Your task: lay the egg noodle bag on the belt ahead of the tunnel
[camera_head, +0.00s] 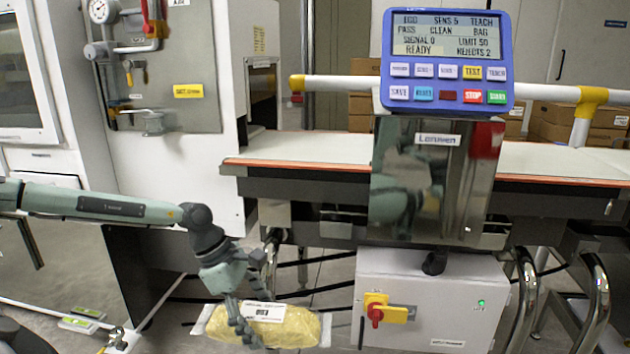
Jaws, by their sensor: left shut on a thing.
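The egg noodle bag (294,326) is a yellow pack with clear ends and a white barcode label, low in the head view. My left gripper (246,332) is shut on the bag near its left half, fingers pointing down. The bag hangs lower in the picture than the belt (300,149), a pale surface with an orange edge. The tunnel (420,200) is a shiny metal housing across the belt, under a blue control panel (446,62). The belt left of the tunnel is bare. My right gripper is not in view.
A grey control box (452,300) with a red and yellow switch is right of the bag, below the tunnel. Metal legs stand around it. A machine cabinet (180,180) with a gauge stands at left. Cardboard boxes (575,123) are behind the belt.

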